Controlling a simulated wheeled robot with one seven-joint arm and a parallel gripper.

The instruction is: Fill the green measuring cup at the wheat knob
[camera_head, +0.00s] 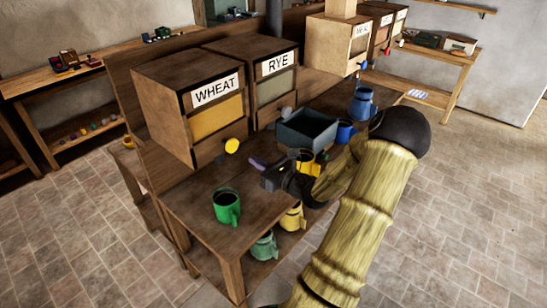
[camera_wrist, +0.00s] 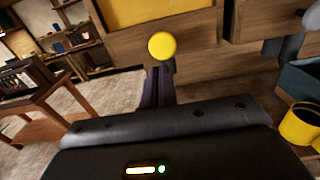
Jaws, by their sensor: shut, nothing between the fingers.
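The green measuring cup (camera_head: 227,206) stands upright on the bench at its near left end, below the wheat bin (camera_head: 192,101). I cannot see into it well enough to tell what it holds. The yellow wheat knob (camera_head: 232,146) sticks out from the bin's lower front. In the wrist view the knob (camera_wrist: 162,46) is straight ahead, just above the fingertips. My gripper (camera_head: 256,164) is shut and empty, to the right of the green cup and a little below and right of the knob. Its dark fingers (camera_wrist: 157,88) are together in the wrist view.
The rye bin (camera_head: 262,75) with a grey knob stands right of the wheat bin. A dark blue-grey tray (camera_head: 307,128), a yellow cup (camera_head: 305,161) and a blue cup (camera_head: 345,132) are on the bench to the right. More cups, including a teal one (camera_head: 264,246), sit lower under the bench.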

